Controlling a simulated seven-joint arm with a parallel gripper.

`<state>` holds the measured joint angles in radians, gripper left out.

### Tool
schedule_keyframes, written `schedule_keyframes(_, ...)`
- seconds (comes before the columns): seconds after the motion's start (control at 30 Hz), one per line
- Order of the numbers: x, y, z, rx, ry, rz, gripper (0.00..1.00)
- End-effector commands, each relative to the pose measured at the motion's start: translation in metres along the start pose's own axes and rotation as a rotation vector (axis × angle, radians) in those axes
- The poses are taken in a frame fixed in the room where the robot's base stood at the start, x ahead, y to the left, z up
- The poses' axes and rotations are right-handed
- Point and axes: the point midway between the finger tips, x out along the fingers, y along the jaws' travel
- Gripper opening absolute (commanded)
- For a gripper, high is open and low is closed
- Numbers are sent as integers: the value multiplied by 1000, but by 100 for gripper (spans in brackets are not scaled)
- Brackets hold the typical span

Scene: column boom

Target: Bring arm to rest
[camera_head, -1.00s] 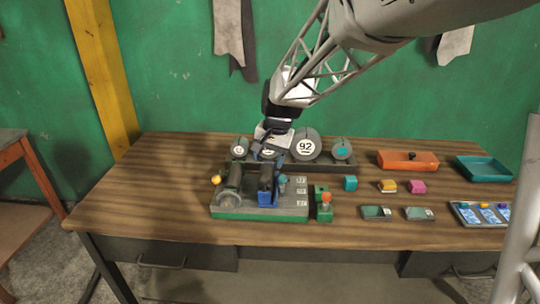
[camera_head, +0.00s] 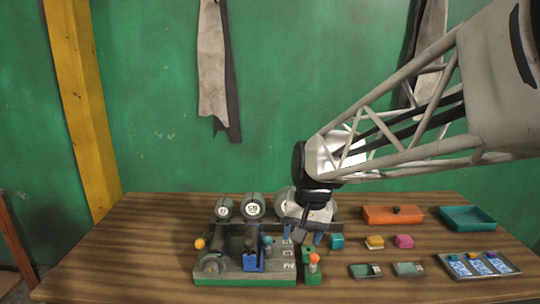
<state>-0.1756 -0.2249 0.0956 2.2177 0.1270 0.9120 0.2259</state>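My gripper (camera_head: 308,236) hangs pointing down at the end of my lattice arm, above the wooden table. It is in front of the right part of the row of round numbered discs and hides part of that row. Its fingertips are small and dark here, and I cannot tell whether they are apart or closed. I see nothing clearly held in it. The grey fixture with a green base (camera_head: 246,282) stands just left of and below it. It carries a blue block (camera_head: 251,262) and a roller.
The table (camera_head: 140,240) also holds a small green block with an orange knob (camera_head: 314,259), teal, yellow and pink cubes, an orange tray (camera_head: 378,215), a teal tray (camera_head: 467,226) and a grey tray (camera_head: 445,262) with blue cards. The left of the table is bare.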

Motion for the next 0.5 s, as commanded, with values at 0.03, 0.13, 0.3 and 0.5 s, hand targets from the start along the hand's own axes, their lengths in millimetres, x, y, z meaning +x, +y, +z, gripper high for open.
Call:
schedule_keyframes(0.03, -5, 9, 10, -4, 9, 4, 60)
schedule_keyframes(0.13, -12, 25, 29, -15, 21, 14, 60)
schedule_keyframes(0.3, -21, 51, 61, -35, 42, 33, 60)
schedule_keyframes(0.5, -29, 78, 100, -58, 67, 56, 60)
